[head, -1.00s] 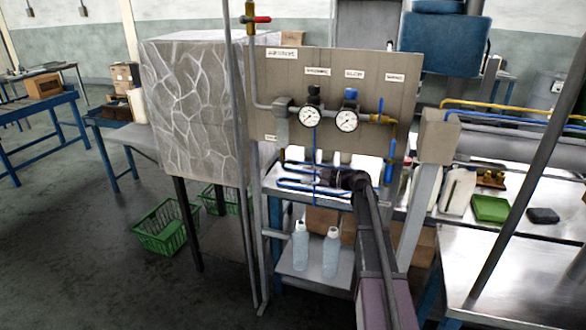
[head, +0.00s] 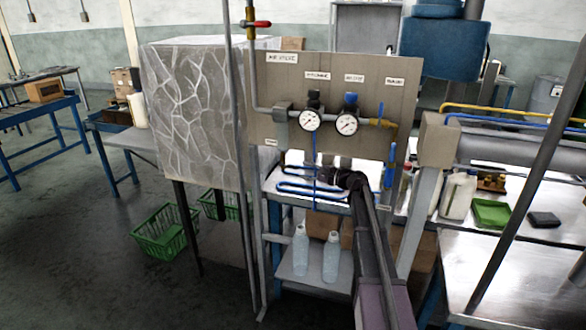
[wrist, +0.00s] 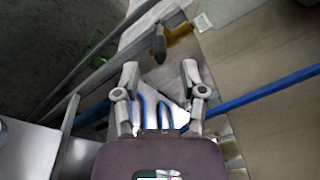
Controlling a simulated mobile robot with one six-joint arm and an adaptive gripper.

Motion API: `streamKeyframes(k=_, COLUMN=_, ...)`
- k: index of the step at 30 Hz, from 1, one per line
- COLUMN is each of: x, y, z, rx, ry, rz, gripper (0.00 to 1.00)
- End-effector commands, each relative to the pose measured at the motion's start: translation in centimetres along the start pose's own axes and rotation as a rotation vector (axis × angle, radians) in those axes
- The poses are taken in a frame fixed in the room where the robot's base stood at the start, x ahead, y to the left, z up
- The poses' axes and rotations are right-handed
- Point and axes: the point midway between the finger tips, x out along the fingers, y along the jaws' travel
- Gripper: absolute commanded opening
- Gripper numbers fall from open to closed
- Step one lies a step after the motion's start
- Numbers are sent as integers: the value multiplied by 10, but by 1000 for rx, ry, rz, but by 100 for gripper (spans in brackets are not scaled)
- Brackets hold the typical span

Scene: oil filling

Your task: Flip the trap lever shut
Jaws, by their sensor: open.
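My gripper (wrist: 160,72) is open in the wrist view, with nothing between its fingers. Just beyond the fingertips is a small dark grey lever-like piece (wrist: 158,44) beside a brass fitting (wrist: 180,33), apart from the fingers. It may be the trap lever; I cannot tell for sure. In the head view my gripper (head: 328,175) is below the gauge panel (head: 280,76), by the blue tubing (head: 300,193). It hides what lies directly behind it. The labels are too small to read surely.
Two round gauges (head: 347,124) sit on the panel. A grey upright pole (head: 235,110) and a stone-patterned box (head: 195,115) stand to the left. Bottles (head: 331,258) stand on a low shelf. A blue pipe (wrist: 265,92) runs right of the gripper in the wrist view.

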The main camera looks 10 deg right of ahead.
Motion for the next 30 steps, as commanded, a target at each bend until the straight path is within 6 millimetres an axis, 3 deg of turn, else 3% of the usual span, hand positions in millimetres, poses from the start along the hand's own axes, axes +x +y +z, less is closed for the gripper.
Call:
streamKeyframes(k=12, x=45, y=0, z=0, rx=0, ry=-1, rz=1, gripper=54)
streamKeyframes(k=24, x=50, y=0, z=0, rx=0, ry=0, rz=0, gripper=54)
streamKeyframes(k=26, x=50, y=0, z=0, rx=0, ry=0, rz=0, gripper=42)
streamKeyframes(k=30, x=50, y=0, z=0, rx=0, ry=0, rz=0, gripper=0)
